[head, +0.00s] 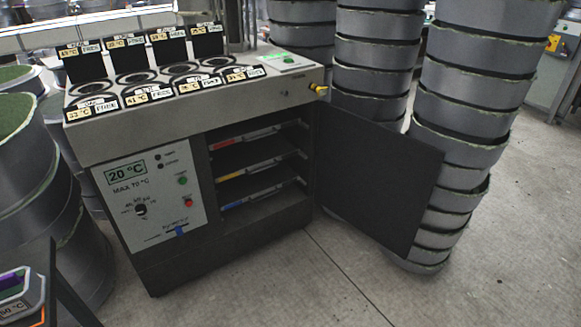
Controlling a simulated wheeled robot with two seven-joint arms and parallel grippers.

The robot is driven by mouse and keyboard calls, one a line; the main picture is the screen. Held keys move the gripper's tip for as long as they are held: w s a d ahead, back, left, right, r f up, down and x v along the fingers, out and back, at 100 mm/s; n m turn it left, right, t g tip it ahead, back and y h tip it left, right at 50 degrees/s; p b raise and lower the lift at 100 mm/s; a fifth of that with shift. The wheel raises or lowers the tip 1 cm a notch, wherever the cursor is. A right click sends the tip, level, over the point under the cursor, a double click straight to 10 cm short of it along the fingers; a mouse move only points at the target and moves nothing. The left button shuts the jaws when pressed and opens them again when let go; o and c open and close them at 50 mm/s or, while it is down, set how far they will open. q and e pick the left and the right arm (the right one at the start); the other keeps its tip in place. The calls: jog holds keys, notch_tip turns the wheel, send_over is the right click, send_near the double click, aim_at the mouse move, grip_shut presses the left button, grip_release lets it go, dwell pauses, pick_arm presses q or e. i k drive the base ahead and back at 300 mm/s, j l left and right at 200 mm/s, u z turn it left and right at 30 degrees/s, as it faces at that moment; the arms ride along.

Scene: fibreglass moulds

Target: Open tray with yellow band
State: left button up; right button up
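The tray with the yellow band (262,172) is the middle one of three in the open compartment of a grey cabinet (185,118). Its yellow mark shows at the left of its front edge. It looks pushed in, level with the tray with the red band (258,133) above and the tray with the blue band (262,194) below. The dark cabinet door (378,175) stands wide open, swung out to the right. Neither of my grippers is in view.
Tall stacks of grey round moulds (374,80) stand behind and right of the door. More moulds (60,200) stand at the left. The floor (290,275) in front of the cabinet is clear.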

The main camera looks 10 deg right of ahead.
aim_at(231, 161)
jog(key=i+l+z, duration=0.15)
jog(key=i, duration=0.9)
jog(key=i+l+z, duration=0.1)
jog(key=i, duration=0.9)
